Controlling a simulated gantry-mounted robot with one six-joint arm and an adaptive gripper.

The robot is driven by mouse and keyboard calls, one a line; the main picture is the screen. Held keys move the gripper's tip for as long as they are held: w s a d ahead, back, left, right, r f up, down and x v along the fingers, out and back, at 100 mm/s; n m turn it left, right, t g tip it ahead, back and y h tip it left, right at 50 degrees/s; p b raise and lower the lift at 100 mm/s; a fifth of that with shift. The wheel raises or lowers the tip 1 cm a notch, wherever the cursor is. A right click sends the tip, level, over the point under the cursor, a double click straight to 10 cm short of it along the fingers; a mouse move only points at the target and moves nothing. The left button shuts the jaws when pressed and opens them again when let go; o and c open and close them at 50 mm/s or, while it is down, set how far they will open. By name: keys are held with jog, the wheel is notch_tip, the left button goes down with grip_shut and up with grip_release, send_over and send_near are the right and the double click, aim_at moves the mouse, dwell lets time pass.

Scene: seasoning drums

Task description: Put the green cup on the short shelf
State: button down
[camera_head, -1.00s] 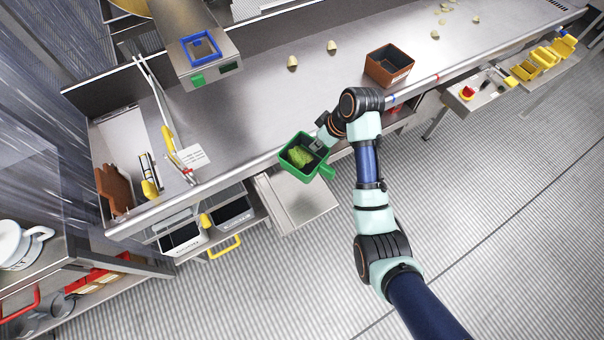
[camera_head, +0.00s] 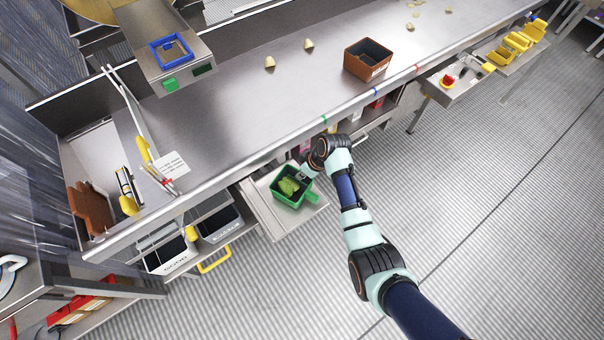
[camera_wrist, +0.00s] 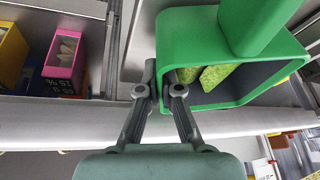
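The green cup (camera_head: 284,198) is a square-mouthed container with a handle and light green food inside. It is upright over the short metal shelf (camera_head: 262,211) that juts out below the counter's front edge. I cannot tell whether its base touches the shelf. My gripper (camera_head: 302,175) is at the cup's upper right side. In the wrist view, my gripper (camera_wrist: 162,82) has its fingers on either side of one wall of the green cup (camera_wrist: 185,40), pinching it. The cup hides part of the shelf.
The counter edge (camera_head: 250,163) runs just behind the cup. Bins with a yellow handle (camera_head: 214,261) stand left of the shelf. A brown box (camera_head: 368,62) is on the counter. Pink (camera_wrist: 66,55) and yellow (camera_wrist: 12,52) boxes sit under the counter. The floor in front is clear.

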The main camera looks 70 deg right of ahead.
jog(key=shift+r, duration=0.1)
jog(key=shift+f, duration=0.2)
jog(key=c, duration=1.3)
grip_release()
jog(key=shift+r, duration=0.15)
jog(key=shift+r, duration=0.35)
jog(key=p+v, duration=0.3)
jog(key=v, duration=0.8)
jog(key=shift+s+r, duration=0.15)
jog(key=shift+r, duration=0.05)
